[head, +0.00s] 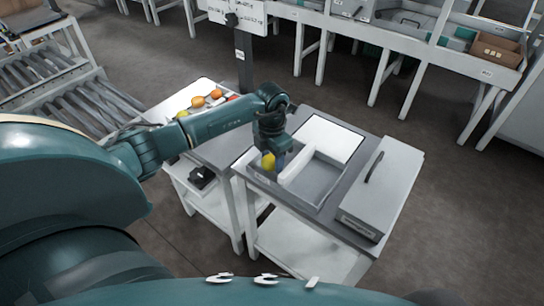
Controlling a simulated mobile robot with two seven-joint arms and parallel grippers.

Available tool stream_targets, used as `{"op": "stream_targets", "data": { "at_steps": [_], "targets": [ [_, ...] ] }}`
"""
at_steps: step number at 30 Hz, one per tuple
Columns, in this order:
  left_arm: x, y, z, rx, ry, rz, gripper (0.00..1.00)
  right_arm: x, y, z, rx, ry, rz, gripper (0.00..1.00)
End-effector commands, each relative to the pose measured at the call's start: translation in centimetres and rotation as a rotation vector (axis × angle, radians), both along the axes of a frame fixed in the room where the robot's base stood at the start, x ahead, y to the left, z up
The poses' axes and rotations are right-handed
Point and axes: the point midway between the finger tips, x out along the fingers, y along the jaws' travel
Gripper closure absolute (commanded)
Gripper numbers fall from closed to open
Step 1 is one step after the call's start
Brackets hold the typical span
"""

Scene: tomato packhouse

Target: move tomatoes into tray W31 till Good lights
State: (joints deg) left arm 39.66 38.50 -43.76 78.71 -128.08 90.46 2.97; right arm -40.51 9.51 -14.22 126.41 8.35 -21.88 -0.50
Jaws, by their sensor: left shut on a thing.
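My left gripper (271,152) points down at the left side of a grey tray (322,209) on the near table. It is shut on a yellow tomato (268,161), which shows at its fingertips; I cannot tell whether the tomato touches the tray. Orange tomatoes (198,101) and (216,94), a partly hidden red one (233,98) and a yellow one (182,114) lie on a white surface behind my left arm. I cannot read W31 on any tray, and no lit Good light is discernible. My right gripper is not in view.
A grey box with a dark handle (376,190) stands right of the tray. A small black device (202,176) sits on a low shelf at left. A post with a white sign (240,15) rises behind. A roller conveyor (60,92) is at left; open floor lies to the right.

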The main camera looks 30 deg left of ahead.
Motion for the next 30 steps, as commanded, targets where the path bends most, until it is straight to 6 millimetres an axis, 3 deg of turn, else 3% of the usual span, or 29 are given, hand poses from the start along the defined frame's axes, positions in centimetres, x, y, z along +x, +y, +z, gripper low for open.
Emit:
{"op": "stream_targets", "data": {
  "at_steps": [30],
  "targets": [
    [0.0, 0.0, -1.1, 0.000, 0.000, 0.001, 0.65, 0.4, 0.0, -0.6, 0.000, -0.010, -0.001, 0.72]
  ]
}}
